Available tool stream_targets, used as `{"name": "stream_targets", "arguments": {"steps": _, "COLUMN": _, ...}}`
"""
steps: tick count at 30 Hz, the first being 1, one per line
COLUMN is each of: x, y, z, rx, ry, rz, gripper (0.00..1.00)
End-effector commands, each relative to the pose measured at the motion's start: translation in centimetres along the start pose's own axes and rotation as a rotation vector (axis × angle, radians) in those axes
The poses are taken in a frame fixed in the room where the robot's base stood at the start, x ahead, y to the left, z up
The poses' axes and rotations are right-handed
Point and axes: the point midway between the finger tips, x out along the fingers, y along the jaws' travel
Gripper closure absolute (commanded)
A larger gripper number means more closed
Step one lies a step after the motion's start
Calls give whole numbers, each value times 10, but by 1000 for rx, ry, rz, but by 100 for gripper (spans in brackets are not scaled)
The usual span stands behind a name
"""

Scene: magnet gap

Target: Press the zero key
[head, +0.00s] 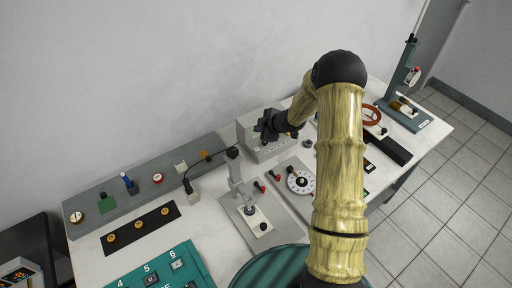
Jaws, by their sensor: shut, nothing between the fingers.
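My gripper (265,129) is dark and shut with nothing held. It is at the front of a pale grey box-shaped instrument (250,141) at the back of the bench. I cannot tell whether the fingertips touch the box. No key marked zero can be made out; the gripper and arm hide part of the box's front. Small greenish marks show on the box front, too small to read.
The white bench (215,225) holds a stand with a post (241,192), a dial (301,181), a teal numbered panel (165,268) and a dark strip with brass knobs (140,230). A tall stand (400,85) is at the far right. A wall rises behind.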

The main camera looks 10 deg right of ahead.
Motion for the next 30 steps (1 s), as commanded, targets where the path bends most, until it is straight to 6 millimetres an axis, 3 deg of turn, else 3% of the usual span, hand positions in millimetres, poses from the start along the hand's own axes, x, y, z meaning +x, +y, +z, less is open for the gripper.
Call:
{"name": "stream_targets", "arguments": {"steps": 8, "x": 4, "y": -3, "z": 3, "rx": 0, "ry": 0, "rz": 0, "gripper": 100}}
{"name": "stream_targets", "arguments": {"steps": 30, "x": 59, "y": -43, "z": 43, "rx": 0, "ry": 0, "rz": 0, "gripper": 100}}
